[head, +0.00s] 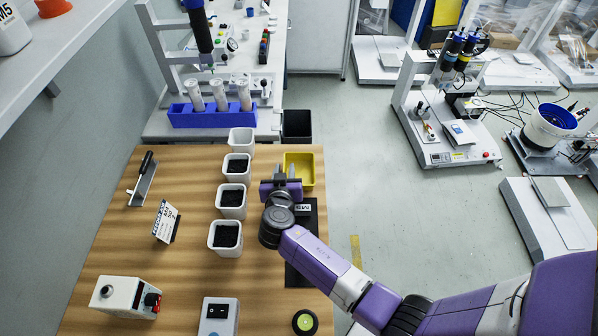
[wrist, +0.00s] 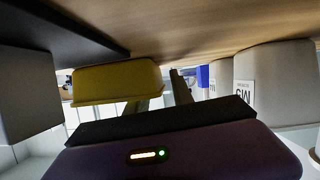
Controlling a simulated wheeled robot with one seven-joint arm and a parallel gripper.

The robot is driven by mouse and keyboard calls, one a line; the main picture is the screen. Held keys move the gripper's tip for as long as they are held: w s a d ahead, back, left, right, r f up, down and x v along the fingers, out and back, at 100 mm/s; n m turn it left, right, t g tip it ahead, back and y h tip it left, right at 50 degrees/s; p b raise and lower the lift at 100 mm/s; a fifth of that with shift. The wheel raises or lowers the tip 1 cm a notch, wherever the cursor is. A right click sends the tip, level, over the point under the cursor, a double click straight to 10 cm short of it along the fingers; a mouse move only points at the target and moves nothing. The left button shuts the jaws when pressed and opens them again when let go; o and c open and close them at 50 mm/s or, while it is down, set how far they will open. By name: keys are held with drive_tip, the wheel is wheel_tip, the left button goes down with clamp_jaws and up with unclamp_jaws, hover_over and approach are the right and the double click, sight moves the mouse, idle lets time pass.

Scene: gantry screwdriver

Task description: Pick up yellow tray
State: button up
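The yellow tray (head: 305,168) sits on the far right of the wooden table in the head view. It also shows upside down in the wrist view (wrist: 115,80), left of centre. My gripper (head: 286,173) is at the tray's near left corner, its fingers pointing away from me. The fingers are apart with a gap between them. In the wrist view one finger overlaps the tray's rim and the other is to its right. I cannot tell whether either finger touches the tray. The gripper covers part of the tray's near left corner.
Several white cups, most filled with dark material, stand in a row left of the gripper, including the nearest cup (head: 226,236). A dark mat (head: 308,262) lies under my arm. A blue rack (head: 213,118) with tubes is behind. A black bin (head: 297,124) stands beyond the tray.

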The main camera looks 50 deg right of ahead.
drive_tip(key=shift+c, duration=0.5)
clamp_jaws()
idle(0.8)
